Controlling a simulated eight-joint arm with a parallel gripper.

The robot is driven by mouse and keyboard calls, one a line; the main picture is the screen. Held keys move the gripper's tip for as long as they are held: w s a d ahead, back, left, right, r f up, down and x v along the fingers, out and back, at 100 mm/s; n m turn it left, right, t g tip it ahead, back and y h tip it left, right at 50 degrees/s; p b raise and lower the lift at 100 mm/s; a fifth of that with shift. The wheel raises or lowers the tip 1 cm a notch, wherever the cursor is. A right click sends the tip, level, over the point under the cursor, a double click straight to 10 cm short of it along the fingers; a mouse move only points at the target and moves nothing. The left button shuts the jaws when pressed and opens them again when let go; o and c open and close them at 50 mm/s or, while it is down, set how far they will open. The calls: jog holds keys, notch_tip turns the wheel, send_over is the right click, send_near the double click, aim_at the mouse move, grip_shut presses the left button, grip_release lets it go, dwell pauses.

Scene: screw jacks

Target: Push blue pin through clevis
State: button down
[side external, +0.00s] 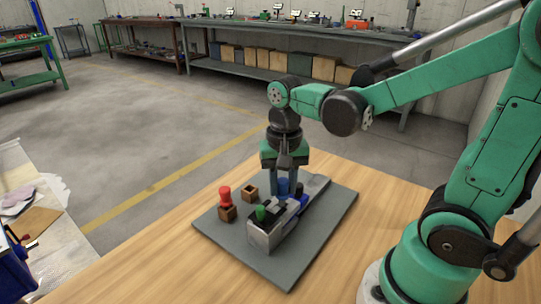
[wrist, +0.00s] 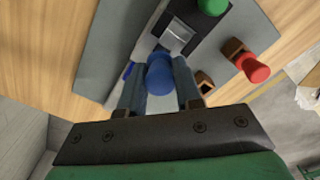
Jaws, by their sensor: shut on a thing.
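The blue pin (side external: 283,186) is between the two fingers of my gripper (side external: 285,192), which is shut on it. In the wrist view the pin's round blue head (wrist: 160,76) shows between the fingers (wrist: 158,64). The grey metal clevis assembly (side external: 262,236) lies on the grey plate beside and below the fingers. A bright metal part of it shows just beyond the pin in the wrist view (wrist: 178,38). The pin's lower end is hidden, so I cannot tell whether it is inside the clevis. A green knob (side external: 260,213) stands on the assembly's near end.
The grey plate (side external: 290,270) lies on the wooden table (side external: 335,270). The plate's front right part is clear.

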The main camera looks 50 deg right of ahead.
jog(key=shift+f, duration=0.65)
jog(key=c, duration=0.5)
grip_release()
jog(key=shift+r, duration=0.15)
jog(key=shift+r, duration=2.7)
jog(key=n+t, duration=0.1)
jog(key=a+n+t, duration=0.1)
jog(key=n+t, duration=0.1)
jog(key=shift+a+f+n, duration=0.1)
jog(key=shift+n, duration=0.2)
jog(key=n+t, duration=0.1)
jog(key=a+n+t, duration=0.1)
jog(key=n, duration=0.1)
jog(key=shift+w+t, duration=0.2)
jog(key=shift+t, duration=0.1)
jog(key=shift+w+a+n+t, duration=0.15)
jog(key=shift+a+n+t, duration=0.15)
jog(key=shift+n+t, duration=0.7)
